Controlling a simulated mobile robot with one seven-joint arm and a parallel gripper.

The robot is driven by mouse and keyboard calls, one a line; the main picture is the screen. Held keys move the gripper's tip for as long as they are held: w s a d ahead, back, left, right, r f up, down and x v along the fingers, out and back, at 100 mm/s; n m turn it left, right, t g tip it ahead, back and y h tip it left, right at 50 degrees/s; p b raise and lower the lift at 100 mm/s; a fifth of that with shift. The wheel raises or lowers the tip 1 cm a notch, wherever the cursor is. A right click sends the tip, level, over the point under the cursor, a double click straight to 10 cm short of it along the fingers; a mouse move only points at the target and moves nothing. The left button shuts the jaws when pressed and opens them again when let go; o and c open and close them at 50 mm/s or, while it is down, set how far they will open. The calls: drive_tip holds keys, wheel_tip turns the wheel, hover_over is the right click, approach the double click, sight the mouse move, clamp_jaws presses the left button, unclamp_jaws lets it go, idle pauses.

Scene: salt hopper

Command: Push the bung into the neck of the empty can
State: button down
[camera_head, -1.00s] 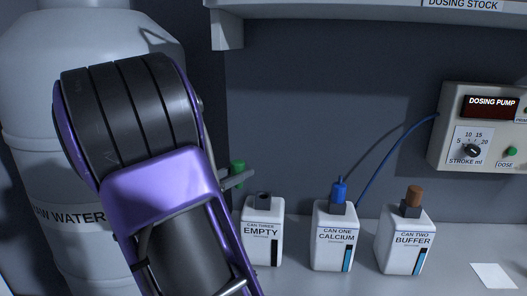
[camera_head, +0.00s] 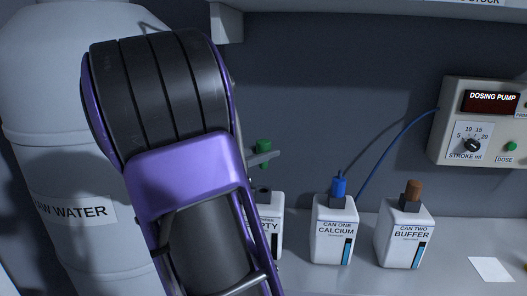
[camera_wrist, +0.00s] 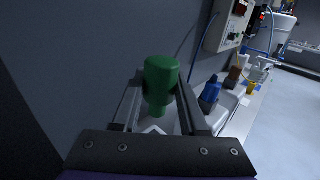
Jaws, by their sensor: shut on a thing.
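The green bung (camera_head: 263,146) is held in my gripper (camera_head: 260,160), just above the empty can. In the wrist view, the same green bung (camera_wrist: 160,78) stands upright between the two fingers of my gripper (camera_wrist: 158,95), which are shut on it. The white empty can (camera_head: 270,228), marked EMPTY, stands on the bench, its left part hidden behind my arm. Its dark neck (camera_head: 263,190) shows below the bung with a gap in the picture. I cannot tell exactly how well the bung lines up with the neck in depth.
The calcium can (camera_head: 332,245) with a blue bung and the buffer can (camera_head: 400,250) with a brown bung stand to the right. A blue hose (camera_head: 390,143) runs to the dosing pump (camera_head: 480,120). The raw water tank (camera_head: 50,150) is at left, a shelf above.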

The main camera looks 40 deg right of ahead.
sight(263, 168)
drive_tip(key=shift+f+b, duration=1.35)
drive_tip(key=shift+f, duration=1.2)
drive_tip(key=shift+p, duration=0.75)
drive_tip(key=shift+f+b, duration=1.1)
drive_tip(key=shift+f, duration=1)
unclamp_jaws()
idle(0.4)
drive_tip(key=shift+r, duration=0.1)
drive_tip(key=shift+w+a+p, duration=0.2)
drive_tip(key=shift+a+p, duration=0.3)
drive_tip(key=shift+a, duration=1)
drive_tip(key=shift+w+a+p, duration=0.15)
drive_tip(key=shift+a+p, duration=0.3)
drive_tip(key=shift+a, duration=1.05)
